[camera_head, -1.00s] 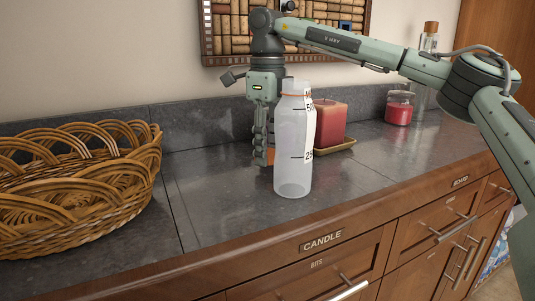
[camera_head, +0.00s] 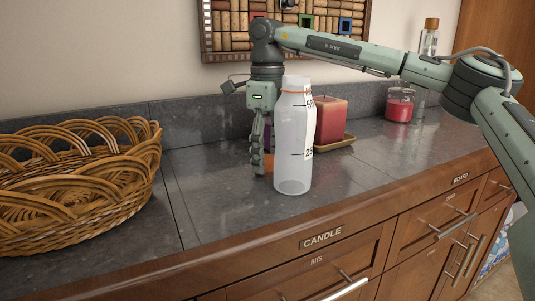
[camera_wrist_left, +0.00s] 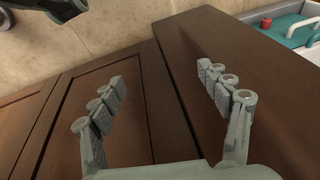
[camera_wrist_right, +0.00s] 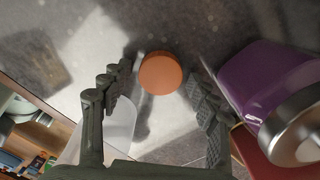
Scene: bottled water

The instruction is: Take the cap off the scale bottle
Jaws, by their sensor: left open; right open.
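The scale bottle (camera_head: 292,145) is translucent white with black scale marks and stands upright on the counter. A thin orange ring shows near its top, and I cannot tell whether a cap sits on it. Part of it shows at lower left in the right wrist view (camera_wrist_right: 118,122). My right gripper (camera_head: 258,165) is low, beside and behind the bottle, open with fingers pointing down. An orange round piece (camera_wrist_right: 160,73) shows between its fingertips, and low behind the bottle in the head view (camera_head: 268,163). My left gripper (camera_wrist_left: 160,76) is open and empty before dark wooden panels.
A purple container (camera_wrist_right: 260,75) with a silver lid is close to my right fingers. A red candle (camera_head: 331,120) on a tray stands behind the bottle, and a red jar (camera_head: 399,106) farther right. A wicker basket (camera_head: 75,185) fills the left. The counter between is clear.

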